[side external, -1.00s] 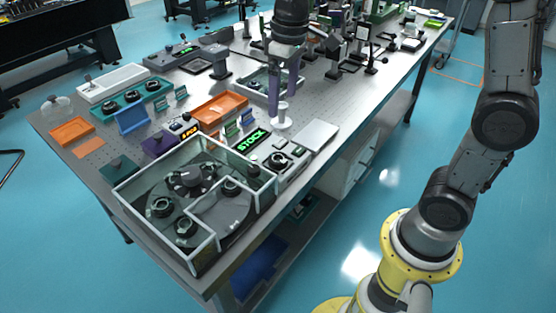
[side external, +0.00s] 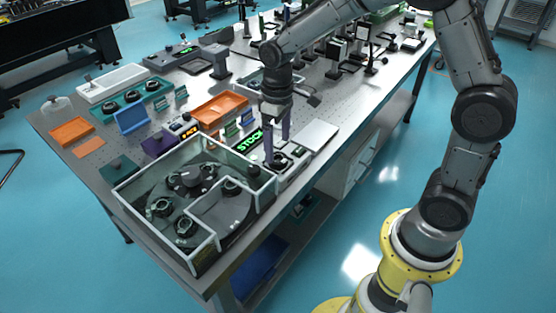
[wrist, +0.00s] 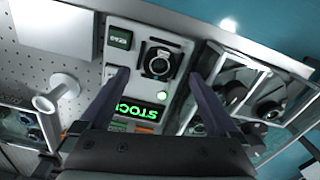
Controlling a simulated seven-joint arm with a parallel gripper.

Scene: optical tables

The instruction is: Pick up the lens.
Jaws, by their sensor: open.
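A round lens in a black mount (wrist: 158,62) sits on the pale stock station (wrist: 172,40), and the same lens shows in the side view (side external: 280,161). My gripper (wrist: 158,75) is open, with one finger to each side of the lens in the wrist view and nothing between the fingers. In the side view my gripper (side external: 278,150) points down over the station, close to the lens. I cannot tell how far above the lens the fingertips are.
A glass-walled enclosure (side external: 192,245) with several more mounted lenses stands beside the station. A lit green STOCK sign (wrist: 138,113) is close to the fingers. A flat white plate (side external: 316,135) lies on the other side. An orange tray (side external: 220,110) is farther back.

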